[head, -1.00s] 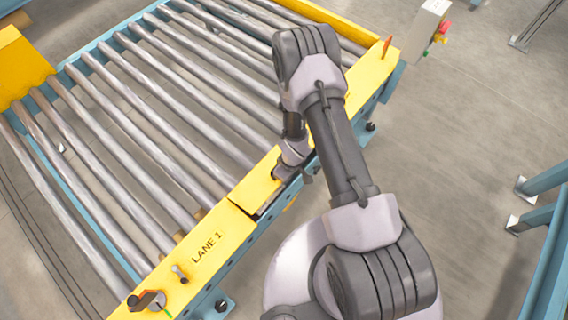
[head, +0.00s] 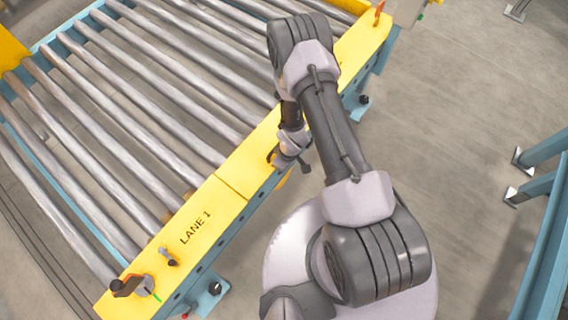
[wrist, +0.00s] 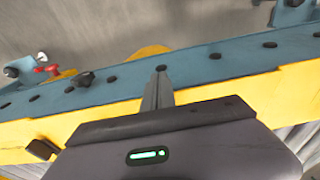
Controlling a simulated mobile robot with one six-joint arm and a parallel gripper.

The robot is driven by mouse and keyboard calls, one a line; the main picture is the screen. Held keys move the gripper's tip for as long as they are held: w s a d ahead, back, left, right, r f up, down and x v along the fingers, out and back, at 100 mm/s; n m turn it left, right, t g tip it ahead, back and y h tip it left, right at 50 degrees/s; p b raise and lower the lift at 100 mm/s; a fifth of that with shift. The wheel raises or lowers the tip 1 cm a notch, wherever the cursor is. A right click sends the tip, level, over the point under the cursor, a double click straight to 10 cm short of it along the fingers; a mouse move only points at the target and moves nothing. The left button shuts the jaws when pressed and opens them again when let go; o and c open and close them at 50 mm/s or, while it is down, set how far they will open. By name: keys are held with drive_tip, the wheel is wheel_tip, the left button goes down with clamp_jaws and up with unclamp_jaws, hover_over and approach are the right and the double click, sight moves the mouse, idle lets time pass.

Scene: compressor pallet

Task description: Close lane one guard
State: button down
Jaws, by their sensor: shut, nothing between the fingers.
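The yellow lane one guard (head: 246,160) runs along the near side of the roller conveyor, beyond the section marked LANE 1 (head: 195,228). It lies flat and level with that section, with only a thin seam between them. My gripper (head: 291,152) is at the outer edge of the guard, partly hidden by my arm. In the wrist view its fingers (wrist: 158,92) are shut and empty, in front of the yellow strip (wrist: 225,88) and the blue side rail (wrist: 210,62). I cannot tell whether they touch it.
A small lever or latch with an orange part (head: 127,286) and a small knob (head: 168,257) sit on the near end of the LANE 1 section. Metal rollers (head: 110,130) fill the conveyor. A blue frame (head: 545,255) stands at right. Bare floor (head: 450,130) lies between.

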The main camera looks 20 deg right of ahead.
idle(0.4)
wheel_tip(320, 180, up, 6)
drive_tip(key=f+p, duration=0.1)
drive_tip(key=p, duration=0.3)
drive_tip(key=s+d+r+p, duration=0.2)
drive_tip(key=s+d, duration=0.3)
drive_tip(key=s, duration=0.2)
drive_tip(key=w+a+r+g+h, duration=0.15)
drive_tip(key=w+a+r, duration=0.25)
drive_tip(key=w+r, duration=0.65)
drive_tip(key=f+b, duration=0.1)
drive_tip(key=f, duration=0.4)
drive_tip(key=f+b, duration=0.2)
drive_tip(key=f, duration=0.3)
drive_tip(key=d+f+b, duration=0.1)
drive_tip(key=f, duration=0.4)
drive_tip(key=shift+w+f, duration=0.1)
drive_tip(key=shift+w, duration=0.3)
